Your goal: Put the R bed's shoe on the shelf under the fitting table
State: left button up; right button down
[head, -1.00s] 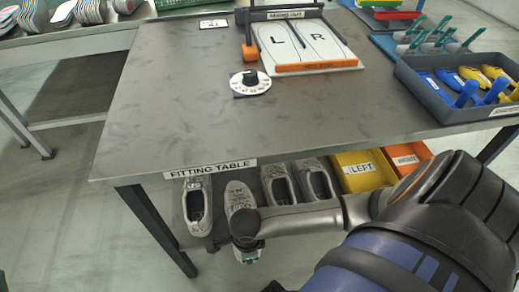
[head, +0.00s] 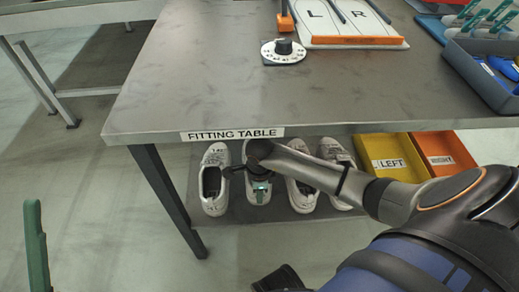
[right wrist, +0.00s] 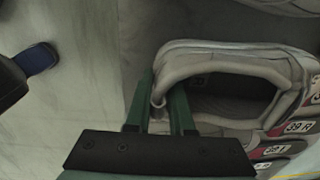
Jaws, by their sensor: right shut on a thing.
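Several pale grey shoes stand in a row on the shelf (head: 233,232) under the fitting table (head: 200,85). My right gripper (head: 260,196) is at the second shoe from the left (head: 258,211), under the table's front edge. In the right wrist view its green fingers (right wrist: 166,108) are shut on the heel rim of a shoe (right wrist: 225,62), with a small pull loop between them. My arm hides part of the row. On the tabletop, the visible part of the R bed (head: 366,18) is bare. One green finger of my left gripper (head: 36,245) shows at the lower left.
A yellow LEFT bin (head: 392,160) and an orange bin (head: 444,152) are right of the shoes. A black table leg (head: 168,200) stands left of them. A dial (head: 284,51) and a grey tray (head: 480,70) are on the table. Open floor lies at left.

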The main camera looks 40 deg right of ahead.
jog(key=shift+w, duration=0.1)
jog(key=shift+f, duration=0.2)
jog(key=c, duration=0.8)
grip_release()
